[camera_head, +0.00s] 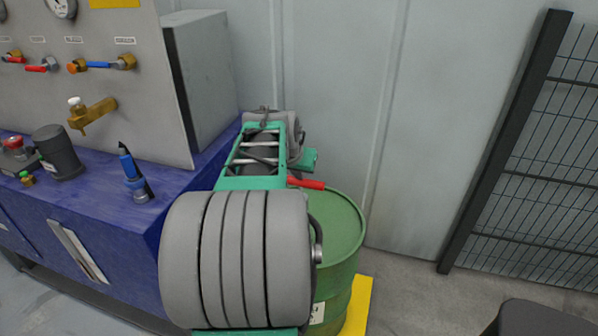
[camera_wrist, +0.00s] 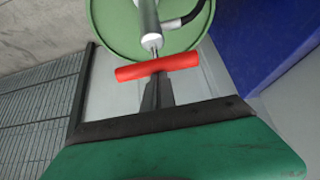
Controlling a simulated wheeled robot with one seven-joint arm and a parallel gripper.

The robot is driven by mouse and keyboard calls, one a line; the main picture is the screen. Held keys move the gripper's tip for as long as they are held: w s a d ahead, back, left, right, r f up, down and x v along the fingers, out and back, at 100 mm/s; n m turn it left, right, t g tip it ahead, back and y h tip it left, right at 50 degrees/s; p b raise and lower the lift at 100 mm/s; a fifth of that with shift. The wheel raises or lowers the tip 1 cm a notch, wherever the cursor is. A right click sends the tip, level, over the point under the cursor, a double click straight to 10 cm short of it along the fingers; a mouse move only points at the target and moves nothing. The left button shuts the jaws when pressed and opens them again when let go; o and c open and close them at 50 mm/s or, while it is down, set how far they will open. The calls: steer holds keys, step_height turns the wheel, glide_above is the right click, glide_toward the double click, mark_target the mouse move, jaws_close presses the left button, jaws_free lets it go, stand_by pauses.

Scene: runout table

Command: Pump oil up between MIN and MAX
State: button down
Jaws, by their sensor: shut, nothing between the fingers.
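A green oil drum (camera_head: 338,225) stands to the right of the blue bench, partly hidden by my arm. The red pump handle (camera_head: 306,184) shows just above the drum. In the wrist view the drum top (camera_wrist: 110,22) carries a grey pump tube (camera_wrist: 149,20) with a thin rod ending in the red T-handle (camera_wrist: 157,67). My gripper (camera_wrist: 156,84) is shut and empty, its dark fingertips in line with the middle of the handle. I cannot tell whether they touch it. In the head view my arm hides the gripper. I see no MIN or MAX marks.
The blue bench (camera_head: 95,205) at left holds a grey panel (camera_head: 130,45) with valves, a dark cup (camera_head: 58,152) and a blue tool (camera_head: 133,178). A yellow base (camera_head: 358,305) lies under the drum.

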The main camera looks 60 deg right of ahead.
steer(key=r+p, duration=0.3)
steer(key=r, duration=0.1)
steer(key=shift+d+r, duration=0.1)
steer(key=shift+d, duration=0.15)
steer(key=v, duration=0.9)
steer(key=shift+r+b, duration=0.35)
steer(key=shift+a, duration=0.15)
stand_by(0.5)
steer(key=w+a+f+n+y, duration=0.2)
steer(key=a+f+n+y, duration=0.25)
steer(key=a+f, duration=0.85)
steer(key=w+a+r+n+t+y+p, duration=0.1)
steer(key=w+a+n, duration=0.3)
steer(key=a, duration=1.1)
steer(key=w+a+r+n+t+y+p, duration=0.1)
steer(key=w+a+n+p, duration=0.3)
steer(key=a, duration=1.1)
steer(key=n, duration=0.3)
steer(key=shift+r+n, duration=0.25)
steer(key=shift+n, duration=0.1)
